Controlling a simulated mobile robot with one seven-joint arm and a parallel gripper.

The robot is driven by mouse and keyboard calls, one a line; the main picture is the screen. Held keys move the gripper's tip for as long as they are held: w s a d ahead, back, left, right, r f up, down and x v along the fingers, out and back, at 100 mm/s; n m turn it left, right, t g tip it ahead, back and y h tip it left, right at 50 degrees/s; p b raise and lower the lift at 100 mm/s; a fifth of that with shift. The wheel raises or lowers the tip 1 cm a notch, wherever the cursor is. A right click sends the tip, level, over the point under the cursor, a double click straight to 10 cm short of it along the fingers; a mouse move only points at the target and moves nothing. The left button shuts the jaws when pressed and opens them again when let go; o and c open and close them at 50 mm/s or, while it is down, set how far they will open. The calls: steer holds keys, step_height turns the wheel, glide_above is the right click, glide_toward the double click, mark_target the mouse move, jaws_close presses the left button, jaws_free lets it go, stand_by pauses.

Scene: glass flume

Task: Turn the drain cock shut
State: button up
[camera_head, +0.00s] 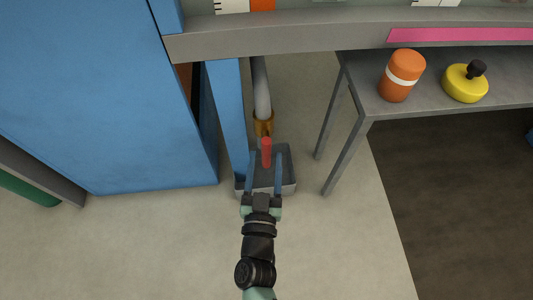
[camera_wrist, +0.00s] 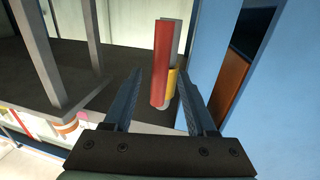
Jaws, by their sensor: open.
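The drain cock has a brass body (camera_head: 263,126) on the end of a grey pipe (camera_head: 262,88). Its red lever (camera_head: 267,152) appears roughly in line with the pipe. In the wrist view the red lever (camera_wrist: 160,62) stands in front of the brass body (camera_wrist: 171,84), which it partly covers. My gripper (camera_head: 264,157) is open, with its blue fingers on either side of the lever in the head view. In the wrist view the lever's end shows between the fingertips of my gripper (camera_wrist: 160,74), with gaps on both sides; I cannot tell the exact depth.
A grey tray (camera_head: 288,183) lies on the floor below the cock. A blue post (camera_head: 226,115) and blue cabinet (camera_head: 120,100) stand close on the left. A grey table (camera_head: 455,108) on the right bears an orange jar (camera_head: 402,76) and yellow flask (camera_head: 463,84).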

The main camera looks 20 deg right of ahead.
mark_target(266, 156)
steer(key=shift+x, duration=1.55)
steer(key=shift+c, duration=0.2)
jaws_close()
